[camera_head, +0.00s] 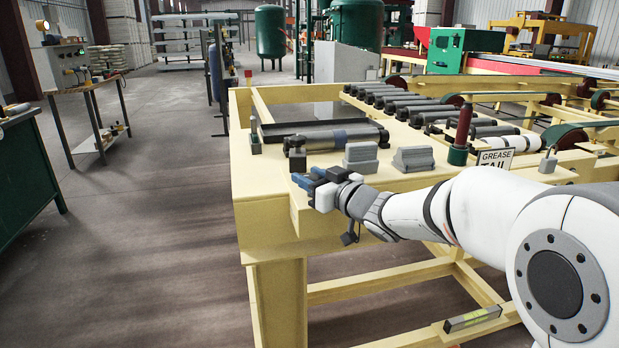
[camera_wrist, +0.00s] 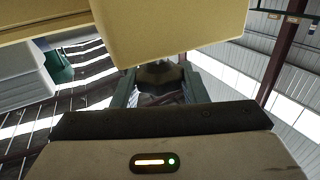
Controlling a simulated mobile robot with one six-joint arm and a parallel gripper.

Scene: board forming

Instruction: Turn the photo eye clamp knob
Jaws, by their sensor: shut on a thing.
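My gripper (camera_head: 306,180) reaches the near left corner of the yellow conveyor frame (camera_head: 262,215), its blue fingertips close against the frame's edge. In the wrist view, my gripper (camera_wrist: 159,86) has one finger on each side of a dark, blocky part (camera_wrist: 158,74), which appears to be the clamp knob. The jaws are shut on it. In the head view the knob is hidden by my gripper, and I cannot tell its turn angle. The photo eye itself cannot be made out clearly.
A level (camera_head: 473,319) lies on the lower beam.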

